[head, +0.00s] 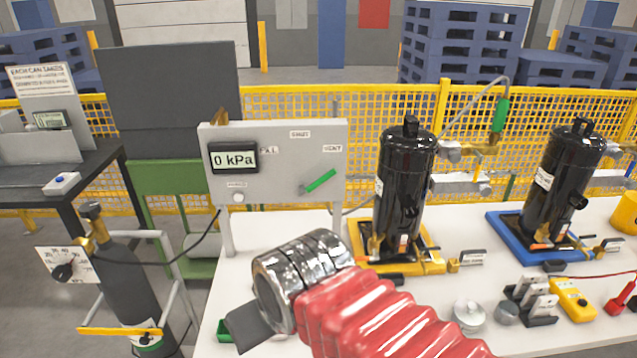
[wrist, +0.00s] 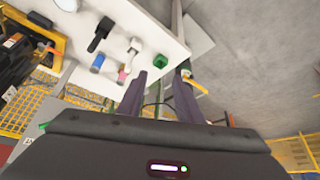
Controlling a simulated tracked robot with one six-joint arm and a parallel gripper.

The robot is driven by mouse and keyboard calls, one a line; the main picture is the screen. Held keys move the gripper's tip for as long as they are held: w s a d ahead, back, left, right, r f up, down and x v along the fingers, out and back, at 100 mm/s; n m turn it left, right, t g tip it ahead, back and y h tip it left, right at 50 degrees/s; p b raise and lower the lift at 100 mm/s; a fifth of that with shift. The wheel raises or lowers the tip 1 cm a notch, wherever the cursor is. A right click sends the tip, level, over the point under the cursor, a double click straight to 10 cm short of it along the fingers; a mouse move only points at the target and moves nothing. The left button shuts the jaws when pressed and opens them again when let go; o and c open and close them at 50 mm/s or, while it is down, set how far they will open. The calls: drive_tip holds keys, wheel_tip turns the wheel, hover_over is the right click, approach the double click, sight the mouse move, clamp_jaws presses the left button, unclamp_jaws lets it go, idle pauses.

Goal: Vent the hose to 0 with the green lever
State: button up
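The green lever (head: 321,180) sits on the front of a grey panel (head: 285,160). It slants up to the right, its tip toward the VENT label (head: 332,148). The panel's display (head: 234,158) reads 0 kPa. A black hose runs from the panel to the dark cylinder (head: 125,280) at the left. My gripper (head: 245,328) is low in front of the panel, below and left of the lever and apart from it. In the wrist view my gripper (wrist: 160,85) has its two fingers spread with nothing between them.
A black compressor (head: 402,190) on a yellow tray stands right of the panel; another (head: 560,180) stands on a blue tray. Small parts and a yellow meter (head: 572,298) lie at the table's right front. A yellow mesh fence (head: 300,103) runs behind.

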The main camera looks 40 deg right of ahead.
drive_tip(key=shift+w, duration=0.1)
drive_tip(key=w+d+n+t+h, duration=0.45)
drive_tip(key=w+d+n, duration=0.55)
drive_tip(key=w+d, duration=0.8)
drive_tip(key=w+d+f+n+t, duration=0.1)
drive_tip(key=d+n+t, duration=0.2)
drive_tip(key=d+n, duration=0.3)
drive_tip(key=w+d+f+n+t, duration=0.1)
drive_tip(key=d+n+t, duration=0.3)
drive_tip(key=d+n, duration=0.3)
drive_tip(key=shift+w+d+f, duration=0.15)
drive_tip(key=shift+w+f, duration=0.1)
drive_tip(key=shift+f, duration=0.15)
